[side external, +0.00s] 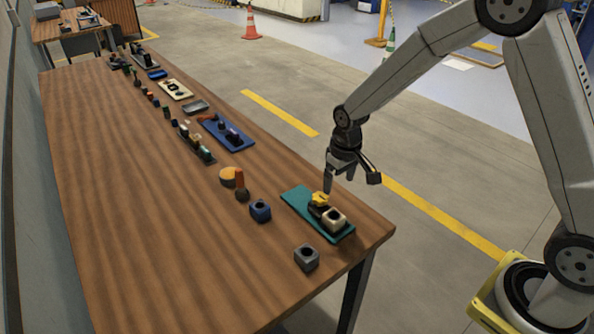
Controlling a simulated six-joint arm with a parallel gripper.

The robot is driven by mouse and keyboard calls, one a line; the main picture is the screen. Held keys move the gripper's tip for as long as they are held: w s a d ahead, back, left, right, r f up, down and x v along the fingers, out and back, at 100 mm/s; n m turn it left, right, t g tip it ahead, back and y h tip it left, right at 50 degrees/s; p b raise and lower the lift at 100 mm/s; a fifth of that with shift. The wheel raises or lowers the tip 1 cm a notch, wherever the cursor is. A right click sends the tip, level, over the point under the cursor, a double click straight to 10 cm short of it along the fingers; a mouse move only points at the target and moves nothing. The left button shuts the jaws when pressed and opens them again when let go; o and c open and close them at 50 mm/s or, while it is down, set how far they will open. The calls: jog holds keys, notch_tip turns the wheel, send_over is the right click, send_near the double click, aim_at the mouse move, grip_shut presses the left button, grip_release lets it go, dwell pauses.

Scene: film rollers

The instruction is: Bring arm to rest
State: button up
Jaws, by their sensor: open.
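My gripper (336,184) is open at the end of my arm, which reaches in from the right. Its fingers point down, just above and behind a teal tray (297,198) near the right edge of the wooden table. On the tray are a yellow piece (320,198) and a beige block with a dark hole (334,217), with a dark part between them. The fingertips appear close to the yellow piece, but I cannot tell whether they touch it. No held object shows between the fingers.
A grey holed block (306,257) and a blue holed block (260,210) stand near the tray. A yellow-orange piece (229,177), a blue tray (239,146) and a cream tray (176,91) line the table (130,200) farther back. The table's left side is clear.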

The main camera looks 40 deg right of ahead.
jog(key=s+r+t, duration=0.1)
jog(key=s+r, duration=0.1)
jog(key=s, duration=0.6)
jog(key=s+r, duration=0.3)
jog(key=s, duration=0.5)
jog(key=shift+a+t, duration=0.15)
jog(key=shift+t, duration=0.25)
